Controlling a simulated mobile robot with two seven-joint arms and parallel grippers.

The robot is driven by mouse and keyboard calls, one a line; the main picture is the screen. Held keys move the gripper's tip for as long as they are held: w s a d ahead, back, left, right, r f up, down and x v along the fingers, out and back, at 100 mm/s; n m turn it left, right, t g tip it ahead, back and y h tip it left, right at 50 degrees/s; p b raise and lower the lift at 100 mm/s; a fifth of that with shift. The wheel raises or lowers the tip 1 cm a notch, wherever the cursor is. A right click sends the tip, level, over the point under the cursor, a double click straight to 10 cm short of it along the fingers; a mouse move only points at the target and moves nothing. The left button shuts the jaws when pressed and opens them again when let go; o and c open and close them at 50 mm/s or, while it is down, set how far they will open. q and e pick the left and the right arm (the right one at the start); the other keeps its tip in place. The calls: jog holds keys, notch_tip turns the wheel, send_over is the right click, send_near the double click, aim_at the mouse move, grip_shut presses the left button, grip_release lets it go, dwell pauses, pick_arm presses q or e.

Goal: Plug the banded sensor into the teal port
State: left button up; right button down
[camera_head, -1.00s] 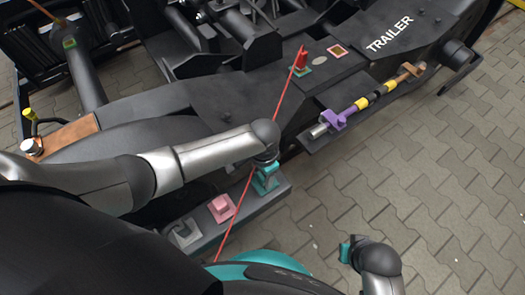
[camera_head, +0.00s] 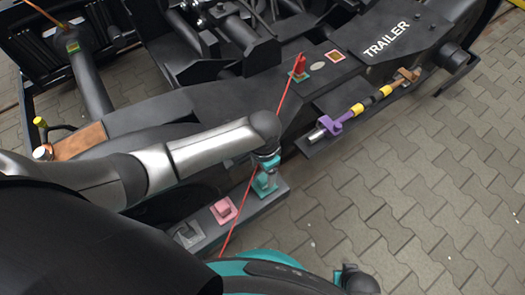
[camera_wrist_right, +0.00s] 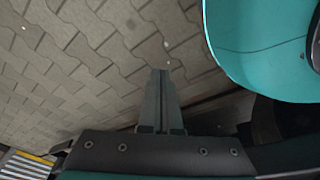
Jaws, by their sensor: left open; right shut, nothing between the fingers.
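The banded sensor (camera_head: 357,109), a dark rod with yellow bands and a metal tip at its lower left, lies in a purple clamp (camera_head: 329,125) on a shelf of the bogie. A teal port (camera_head: 263,187) sits on the low dark beam, partly covered by my left gripper (camera_head: 266,176). My left gripper is open, just above the port; whether it touches it I cannot tell. My right gripper, low in the head view (camera_head: 350,281), is far from the sensor. It is shut and empty over paving in the right wrist view (camera_wrist_right: 159,104).
A pink port (camera_head: 223,210) and a grey port (camera_head: 187,234) share the beam. A red plug (camera_head: 299,68) on a teal-edged seat has a taut red cable (camera_head: 282,105) running down past my left gripper. Open paving (camera_head: 430,190) lies to the right.

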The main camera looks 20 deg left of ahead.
aim_at(262, 178)
pick_arm(q)
notch_tip(262, 178, up, 8)
jog(key=p, duration=0.4)
pick_arm(e)
jog(key=s+d+f, duration=0.1)
jog(key=s+d, duration=0.3)
jog(key=s, duration=0.2)
jog(key=shift+s+f, duration=0.25)
jog(key=shift+s, duration=0.15)
pick_arm(q)
jog(key=shift+a, duration=0.1)
